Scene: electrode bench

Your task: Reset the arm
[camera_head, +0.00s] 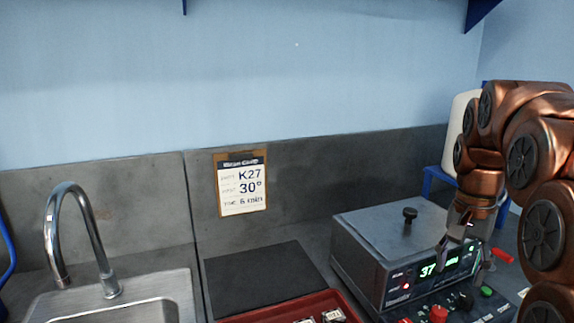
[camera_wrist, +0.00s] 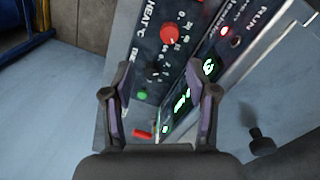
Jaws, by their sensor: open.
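My copper-coloured arm comes in from the right in the head view. My gripper (camera_head: 466,252) hangs in front of the grey bath unit (camera_head: 390,240), near its green display. In the wrist view my gripper (camera_wrist: 162,100) is open, with its two fingers apart and nothing between them. Beyond the fingers are the unit's green display (camera_wrist: 182,102) and a control panel (camera_wrist: 160,50) with a red knob (camera_wrist: 169,34). A red piece (camera_wrist: 143,134) shows low between the fingers. I cannot tell whether the fingers touch the unit.
A black lid knob (camera_head: 410,214) stands on the unit. A dark mat (camera_head: 262,278) and a red tray (camera_head: 290,306) with small items lie left of it. A sink (camera_head: 130,300) with a tall tap (camera_head: 75,225) is at the left. A card (camera_head: 241,184) reads K27, 30°.

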